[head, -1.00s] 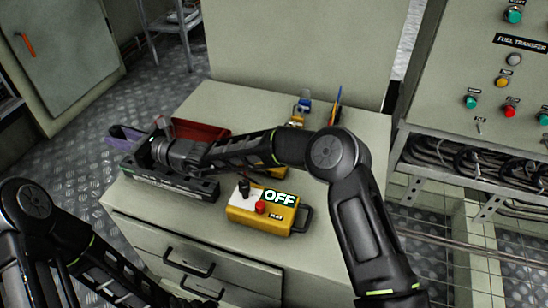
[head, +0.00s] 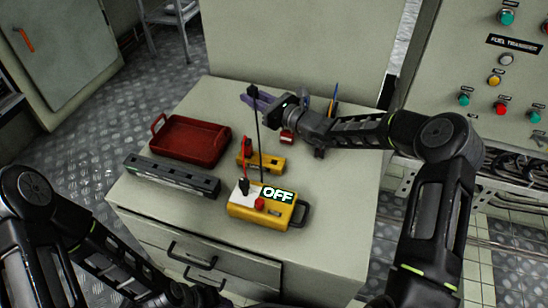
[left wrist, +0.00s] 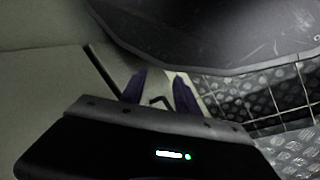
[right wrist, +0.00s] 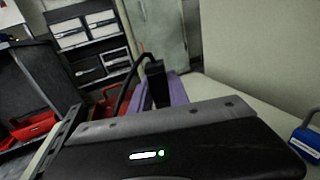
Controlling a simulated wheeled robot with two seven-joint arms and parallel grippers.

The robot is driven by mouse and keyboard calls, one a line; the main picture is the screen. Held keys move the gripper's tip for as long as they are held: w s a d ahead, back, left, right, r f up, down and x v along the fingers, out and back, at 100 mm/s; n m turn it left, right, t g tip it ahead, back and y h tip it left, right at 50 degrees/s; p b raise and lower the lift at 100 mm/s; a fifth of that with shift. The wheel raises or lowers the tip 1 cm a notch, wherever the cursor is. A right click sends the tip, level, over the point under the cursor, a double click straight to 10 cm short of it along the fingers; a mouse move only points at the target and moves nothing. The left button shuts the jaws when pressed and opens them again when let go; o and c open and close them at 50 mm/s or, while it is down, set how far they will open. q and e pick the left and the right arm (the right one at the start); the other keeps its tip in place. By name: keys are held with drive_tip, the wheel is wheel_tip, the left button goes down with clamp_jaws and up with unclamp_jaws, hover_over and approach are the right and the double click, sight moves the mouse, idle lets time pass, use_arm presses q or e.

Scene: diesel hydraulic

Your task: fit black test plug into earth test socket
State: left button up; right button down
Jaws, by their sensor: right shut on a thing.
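My right gripper (head: 262,97) is shut on the black test plug (head: 253,91), upright above the worktop's back part. In the right wrist view the plug (right wrist: 155,82) stands between purple fingers, a black lead curving from its top. In the head view a thin dark line runs from it towards the yellow tester (head: 270,213), which reads OFF. A small yellow block (head: 270,163) lies behind the tester, with a red plug (head: 246,147) at its left end. I cannot tell which opening is the earth test socket. My left gripper (left wrist: 160,82) is open and empty, low by the cabinet front.
A red tray (head: 190,156) and a long black rail (head: 170,177) lie on the left of the worktop. A red item (head: 288,137) lies under my right wrist. A control panel (head: 478,75) stands at right. The worktop's front right is clear.

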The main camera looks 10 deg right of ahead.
drive_tip(key=s+d+y+p, duration=0.1)
drive_tip(key=s+d, duration=0.6)
drive_tip(key=s+a+n+g+y, duration=0.3)
drive_tip(key=s+a+n+g, duration=0.1)
drive_tip(key=s, duration=0.4)
drive_tip(key=shift+a+r+g, duration=0.3)
drive_tip(key=shift+r, duration=0.05)
drive_tip(key=shift+s, duration=0.1)
drive_tip(key=shift+f+b, duration=0.8)
drive_tip(key=shift+f, duration=1.7)
drive_tip(key=shift+f, duration=0.1)
drive_tip(key=shift+f, duration=0.4)
drive_tip(key=shift+f+b, duration=0.5)
drive_tip(key=shift+f, duration=1.3)
